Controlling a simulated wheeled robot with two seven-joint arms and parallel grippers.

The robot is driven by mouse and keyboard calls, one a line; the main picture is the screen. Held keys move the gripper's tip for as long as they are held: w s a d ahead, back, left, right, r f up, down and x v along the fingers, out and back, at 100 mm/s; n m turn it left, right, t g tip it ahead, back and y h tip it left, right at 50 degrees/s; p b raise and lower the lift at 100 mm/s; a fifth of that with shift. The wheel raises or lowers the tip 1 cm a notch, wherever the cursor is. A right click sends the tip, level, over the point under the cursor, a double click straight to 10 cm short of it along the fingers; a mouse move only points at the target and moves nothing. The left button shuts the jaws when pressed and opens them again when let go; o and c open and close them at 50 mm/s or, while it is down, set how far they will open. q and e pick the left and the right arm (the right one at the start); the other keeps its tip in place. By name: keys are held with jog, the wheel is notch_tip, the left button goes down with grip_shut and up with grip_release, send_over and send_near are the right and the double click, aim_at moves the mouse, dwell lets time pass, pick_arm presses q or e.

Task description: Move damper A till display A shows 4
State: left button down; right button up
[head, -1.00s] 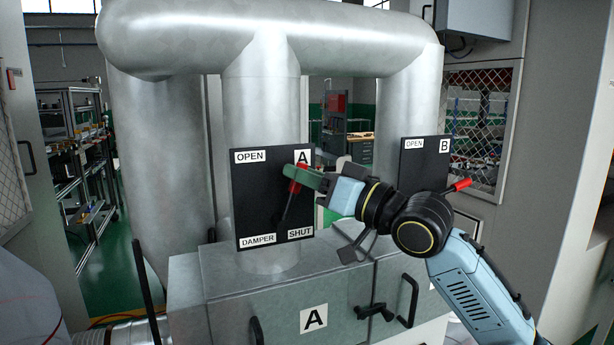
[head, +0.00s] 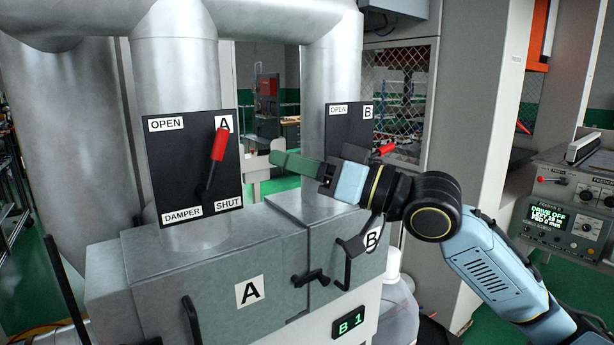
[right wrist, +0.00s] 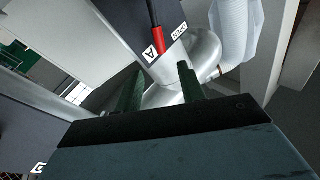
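Damper A's black panel (head: 170,170) stands on the front of a grey duct, marked OPEN at upper left and SHUT at lower right. Its lever has a red handle (head: 218,144) that points up and slightly right, near the A label. My right gripper (head: 282,160) is to the right of this handle, apart from it and empty. In the right wrist view the two green fingers (right wrist: 158,84) are spread, with the red handle (right wrist: 157,40) beyond them. Display A is not seen. My left gripper is out of view.
Damper B's panel (head: 345,140) with its red-handled lever (head: 384,150) stands close behind my right gripper. Below are grey boxes with black handles and a display reading B 1 (head: 349,322). A control cabinet (head: 575,205) stands at far right.

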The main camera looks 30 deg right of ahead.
jog(key=shift+v, duration=0.9)
